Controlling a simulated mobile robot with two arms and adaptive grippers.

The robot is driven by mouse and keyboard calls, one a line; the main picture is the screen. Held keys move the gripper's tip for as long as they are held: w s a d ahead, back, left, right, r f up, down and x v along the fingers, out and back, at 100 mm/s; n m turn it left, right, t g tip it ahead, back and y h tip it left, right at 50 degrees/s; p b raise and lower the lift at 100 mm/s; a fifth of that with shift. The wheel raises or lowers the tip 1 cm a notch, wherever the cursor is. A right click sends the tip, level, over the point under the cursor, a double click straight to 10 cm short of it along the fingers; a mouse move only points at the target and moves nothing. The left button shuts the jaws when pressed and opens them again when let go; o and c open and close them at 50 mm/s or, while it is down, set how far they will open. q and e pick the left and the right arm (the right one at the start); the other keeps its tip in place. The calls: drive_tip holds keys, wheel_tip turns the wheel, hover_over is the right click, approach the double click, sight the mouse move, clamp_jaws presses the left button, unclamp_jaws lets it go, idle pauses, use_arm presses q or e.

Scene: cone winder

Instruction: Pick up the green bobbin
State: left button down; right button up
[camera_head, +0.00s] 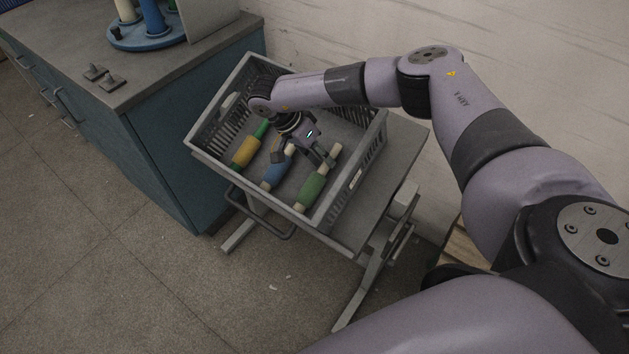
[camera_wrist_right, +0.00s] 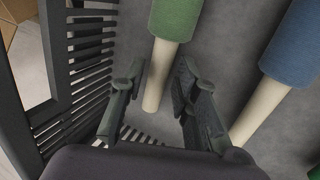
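The green bobbin (camera_head: 311,190) lies in the grey crate (camera_head: 247,187), near its right wall. Its pale core sticks out at the ends. It also shows at the top of the right wrist view (camera_wrist_right: 175,18), with its pale core end pointing toward my gripper. My right gripper (camera_head: 303,157) reaches down into the crate over the bobbin's far end. In the wrist view the right gripper (camera_wrist_right: 157,85) is open and empty, and the pale core end appears between its fingers. I cannot tell how far above the core the fingertips are. My left gripper is not in view.
A blue bobbin (camera_head: 276,174) lies close to the left of the green one, and a yellow bobbin (camera_head: 244,152) farther left. The slatted crate wall (camera_wrist_right: 88,62) is close to my left-hand finger. A cabinet (camera_head: 150,150) stands left of the trolley.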

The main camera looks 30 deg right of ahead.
drive_tip(key=shift+x, duration=0.8)
drive_tip(key=shift+c, duration=0.3)
clamp_jaws()
